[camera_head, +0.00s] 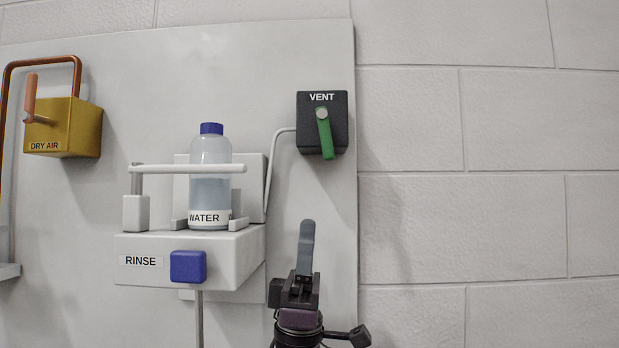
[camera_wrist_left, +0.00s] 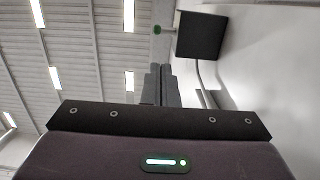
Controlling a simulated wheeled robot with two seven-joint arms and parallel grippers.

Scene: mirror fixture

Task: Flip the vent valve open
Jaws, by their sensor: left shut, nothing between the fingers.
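The vent valve (camera_head: 322,123) is a black box labelled VENT on the right part of the panel. Its green handle (camera_head: 326,138) hangs down from a pale pivot, tilted slightly to the right. My left gripper (camera_head: 306,228) points up below the valve, apart from it, with its fingers shut and empty. In the left wrist view the shut fingers (camera_wrist_left: 161,72) point towards the black box (camera_wrist_left: 203,36), which lies ahead and to the right. The green handle (camera_wrist_left: 157,30) shows at its left side. My right gripper is not in view.
Left of my gripper, a rinse shelf (camera_head: 215,262) with a blue button (camera_head: 188,266) holds a water bottle (camera_head: 210,180) behind a white bar (camera_head: 190,169). A yellow dry air valve (camera_head: 68,128) is at far left. The brick wall (camera_head: 490,200) on the right is clear.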

